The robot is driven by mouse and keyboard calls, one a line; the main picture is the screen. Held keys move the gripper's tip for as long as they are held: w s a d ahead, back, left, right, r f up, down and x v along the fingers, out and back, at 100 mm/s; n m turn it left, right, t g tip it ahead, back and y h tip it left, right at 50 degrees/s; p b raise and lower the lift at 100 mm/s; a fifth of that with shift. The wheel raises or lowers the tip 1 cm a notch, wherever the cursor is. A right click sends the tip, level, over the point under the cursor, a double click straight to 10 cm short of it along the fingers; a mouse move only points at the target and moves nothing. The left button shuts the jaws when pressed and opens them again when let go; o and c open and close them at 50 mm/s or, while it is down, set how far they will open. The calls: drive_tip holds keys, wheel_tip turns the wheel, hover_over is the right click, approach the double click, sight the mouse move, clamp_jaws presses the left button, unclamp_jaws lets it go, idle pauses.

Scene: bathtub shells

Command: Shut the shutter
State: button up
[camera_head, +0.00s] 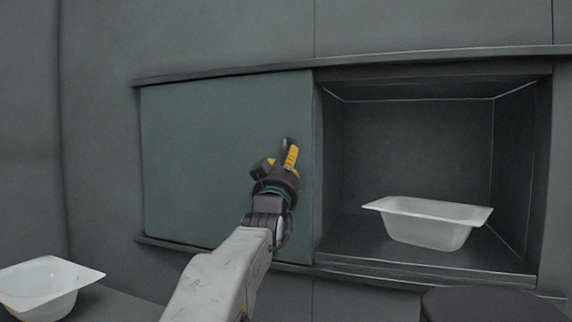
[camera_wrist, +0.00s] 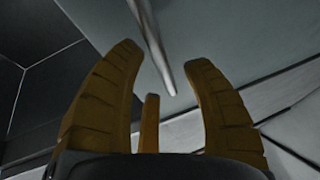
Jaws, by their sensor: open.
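The shutter (camera_head: 210,160) is a flat grey-green sliding panel on rails, standing at the left, with the recess (camera_head: 420,130) to its right open. In the wrist view the panel (camera_wrist: 230,30) fills the upper background. A slim pale metal bar handle (camera_wrist: 153,45) runs down from the top edge and ends between my fingertips. My gripper (camera_head: 279,160) is in front of the panel's right part, its yellow fingers apart. In the wrist view my gripper (camera_wrist: 164,56) is open around the line of the handle's end; I cannot tell whether it touches. The head view mostly hides the handle.
A white bathtub shell (camera_head: 428,222) sits inside the open recess. Another white shell (camera_head: 45,285) is at the lower left. The upper rail (camera_head: 420,57) and lower rail (camera_head: 430,273) run past the recess. A dark rounded object (camera_head: 490,303) is at the lower right.

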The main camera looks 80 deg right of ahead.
drive_tip(key=shift+d+r, duration=0.25)
drive_tip(key=shift+d, duration=0.45)
drive_tip(key=shift+o, duration=0.3)
clamp_jaws()
